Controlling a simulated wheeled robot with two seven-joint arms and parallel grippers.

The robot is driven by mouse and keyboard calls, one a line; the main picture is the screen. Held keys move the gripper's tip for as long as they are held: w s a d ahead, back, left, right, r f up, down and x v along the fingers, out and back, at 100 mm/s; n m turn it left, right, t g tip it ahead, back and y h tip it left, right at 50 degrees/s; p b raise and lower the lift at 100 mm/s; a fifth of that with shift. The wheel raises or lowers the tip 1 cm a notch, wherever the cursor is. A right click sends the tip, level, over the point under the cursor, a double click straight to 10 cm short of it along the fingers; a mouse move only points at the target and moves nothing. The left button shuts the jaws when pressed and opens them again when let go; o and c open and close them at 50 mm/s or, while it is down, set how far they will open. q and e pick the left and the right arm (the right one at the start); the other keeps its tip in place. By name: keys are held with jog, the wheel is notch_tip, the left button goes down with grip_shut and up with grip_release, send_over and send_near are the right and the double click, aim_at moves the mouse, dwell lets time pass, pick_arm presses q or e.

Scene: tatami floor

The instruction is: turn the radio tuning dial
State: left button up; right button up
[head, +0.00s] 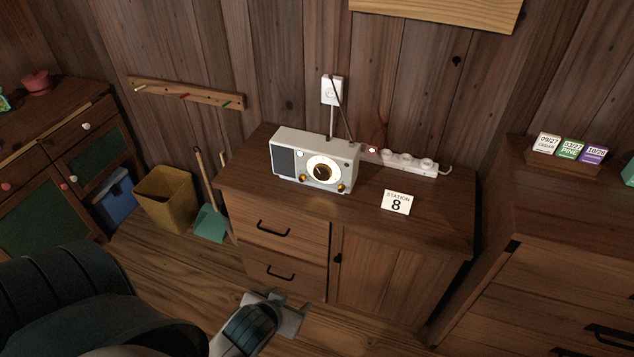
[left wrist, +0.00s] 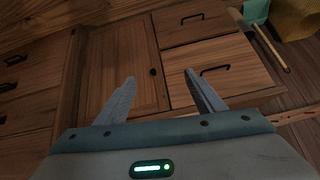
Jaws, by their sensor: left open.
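A white radio (head: 317,160) stands on top of the wooden cabinet (head: 400,241), with a dark grille on its left side and a raised antenna. Its round tuning dial (head: 323,171) has a white face and a dark centre, with small brass knobs below it. My left gripper (head: 290,312) is low in front of the cabinet, well below and apart from the radio. In the left wrist view its two fingers (left wrist: 160,85) are spread and empty, facing the cabinet's door and drawers. My right gripper is not seen.
A yellow bin (head: 167,198), a blue bin (head: 115,196) and a teal dustpan (head: 211,223) stand left of the cabinet. Another dresser (head: 570,240) stands at right. The cabinet top's front is mostly clear.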

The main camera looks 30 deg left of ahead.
aim_at(320, 174)
pick_arm(q)
jog(key=w+a+r+n+t, duration=0.1)
jog(key=w+a+r+t, duration=0.3)
jog(key=w, duration=0.3)
jog(key=w+a+r+n+t, duration=0.2)
jog(key=w+a+r+t, duration=0.2)
jog(key=w+a+t, duration=0.2)
jog(key=shift+w+a+r+y, duration=0.15)
jog(key=shift+w+a+y, duration=0.2)
jog(key=shift+w, duration=0.5)
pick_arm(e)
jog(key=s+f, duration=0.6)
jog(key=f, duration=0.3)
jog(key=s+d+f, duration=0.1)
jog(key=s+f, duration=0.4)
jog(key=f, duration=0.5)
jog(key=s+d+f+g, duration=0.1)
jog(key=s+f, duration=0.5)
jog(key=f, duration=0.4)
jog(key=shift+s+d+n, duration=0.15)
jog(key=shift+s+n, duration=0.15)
pick_arm(q)
jog(key=shift+w, duration=0.1)
